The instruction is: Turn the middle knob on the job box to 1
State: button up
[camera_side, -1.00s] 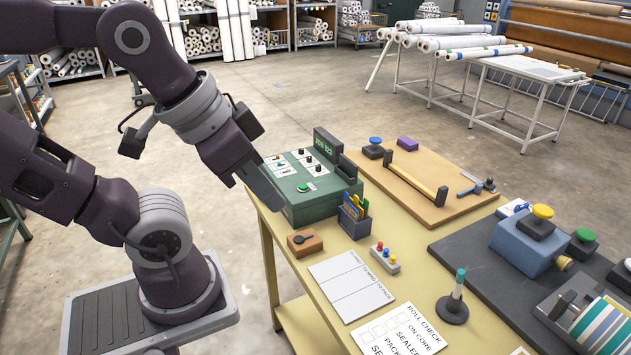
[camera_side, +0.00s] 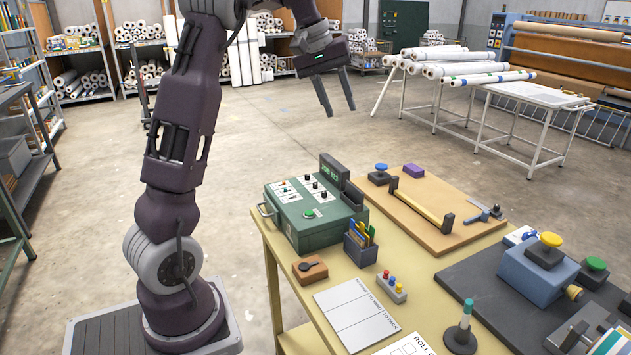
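The green job box (camera_side: 316,232) stands on the far left part of the yellow table. Its top has white label plates with small black knobs, a green button (camera_side: 308,213) and a raised dark display (camera_side: 331,170) with green characters too small to read surely. The middle knob (camera_side: 315,186) sits in a row of small knobs on the right plates; its pointer setting is too small to tell. My gripper (camera_side: 340,112) is raised in the air above and behind the box, clear of it. Its two fingers are apart, pointing down, with nothing between them.
A pen holder (camera_side: 360,244), an orange block (camera_side: 310,269) and a small button block (camera_side: 391,287) stand in front of the box. A wooden board (camera_side: 440,215) with a yellow-barred tool lies to its right. Air around my gripper is free.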

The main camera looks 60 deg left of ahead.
jog(key=w+a+f+n+g+y, duration=0.1)
jog(key=w+a+f, duration=0.1)
jog(key=a+f, duration=0.3)
jog(key=w+a+f+g, duration=0.1)
jog(key=a+f, duration=0.3)
jog(key=a, duration=0.4)
jog(key=g, duration=0.2)
send_over(316, 183)
notch_tip(316, 183, down, 9)
jog(key=shift+m, duration=0.5)
notch_tip(316, 183, down, 9)
jog(key=shift+s+f, duration=0.1)
jog(key=shift+a+f, duration=0.1)
jog(key=shift+f, duration=0.4)
grip_shut()
